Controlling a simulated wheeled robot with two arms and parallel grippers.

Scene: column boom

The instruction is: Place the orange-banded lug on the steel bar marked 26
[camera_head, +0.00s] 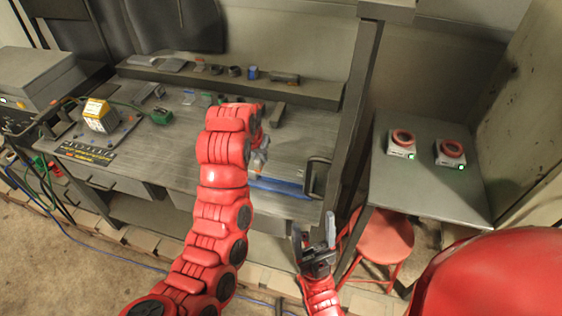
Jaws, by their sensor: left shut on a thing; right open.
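My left gripper (259,162) points down at the front of the workbench, partly hidden behind my red arm. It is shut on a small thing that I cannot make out. I cannot pick out an orange band anywhere. My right gripper (315,242) is open and empty, in front of the bench's front edge. A short dark bar (278,113) lies on the bench beyond my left gripper. No number 26 is legible in this view, so I cannot tell which piece is the marked steel bar.
The workbench (325,130) has a back shelf with several small parts, and a blue strip (284,187) near its front edge. A yellow-topped device (98,114) stands left. A side table (440,192) holds two red-ringed devices. A red stool (385,236) stands below.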

